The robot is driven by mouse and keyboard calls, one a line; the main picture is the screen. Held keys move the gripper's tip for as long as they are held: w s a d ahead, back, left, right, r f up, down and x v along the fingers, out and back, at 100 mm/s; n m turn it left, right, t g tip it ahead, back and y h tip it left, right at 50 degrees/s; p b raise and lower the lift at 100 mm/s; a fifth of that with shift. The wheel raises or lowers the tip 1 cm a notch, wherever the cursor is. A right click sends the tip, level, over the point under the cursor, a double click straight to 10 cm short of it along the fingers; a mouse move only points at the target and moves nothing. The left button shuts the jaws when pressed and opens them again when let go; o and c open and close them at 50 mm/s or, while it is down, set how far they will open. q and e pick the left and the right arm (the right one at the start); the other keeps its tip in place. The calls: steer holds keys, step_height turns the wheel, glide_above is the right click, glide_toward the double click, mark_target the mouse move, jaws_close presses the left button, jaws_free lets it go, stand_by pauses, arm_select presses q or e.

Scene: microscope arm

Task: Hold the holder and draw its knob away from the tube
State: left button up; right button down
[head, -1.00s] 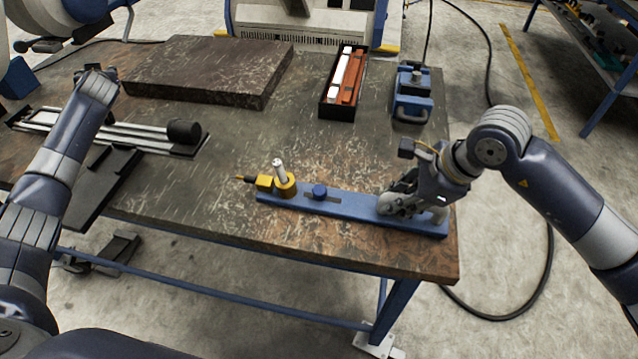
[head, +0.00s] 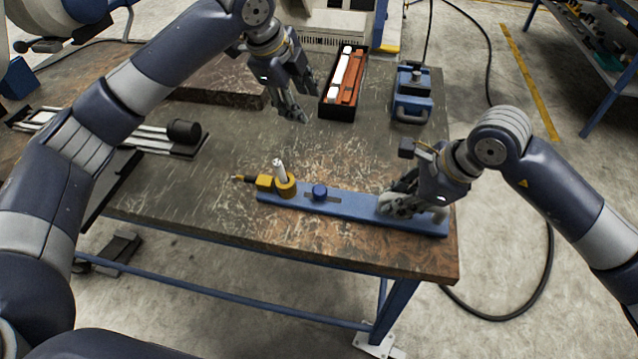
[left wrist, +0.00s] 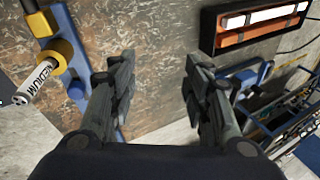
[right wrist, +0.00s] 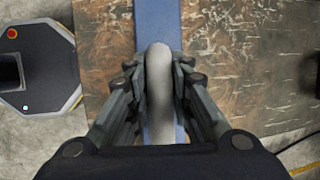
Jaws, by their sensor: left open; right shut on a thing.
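The holder is a blue bar (head: 350,207) lying near the table's front edge. A yellow ring (head: 286,187) at its left end stands around a white tube (head: 279,167), whose lettering shows in the left wrist view (left wrist: 45,92). A yellow knob (head: 263,182) with a thin tip sticks out left of the ring. A round blue knob (head: 319,191) sits at a slot in the bar. My right gripper (head: 388,207) is shut on the holder's grey handle (right wrist: 158,95) at the right end. My left gripper (head: 303,105) is open and empty, above the table beyond the ring.
A black box (head: 329,107) with white and orange pieces and a blue device (head: 411,95) stand at the back right. A dark slab (head: 215,83) lies behind my left arm. A rail with a black cylinder (head: 184,131) lies at left. The table around the yellow knob is clear.

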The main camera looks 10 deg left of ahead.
mark_target(319, 188)
arm_select(q)
steer(key=s+d+m+g+y, duration=0.1)
steer(key=s+d+m+g, duration=0.35)
steer(key=s+m, duration=0.6)
steer(key=shift+n+t, duration=0.35)
steer(key=shift+n, duration=0.4)
steer(key=f, duration=0.4)
steer(key=d+f, duration=0.1)
steer(key=f, duration=0.3)
steer(key=d+f, duration=0.1)
steer(key=f, duration=0.2)
steer(key=shift+s+f, duration=0.35)
steer(key=shift+f, duration=0.05)
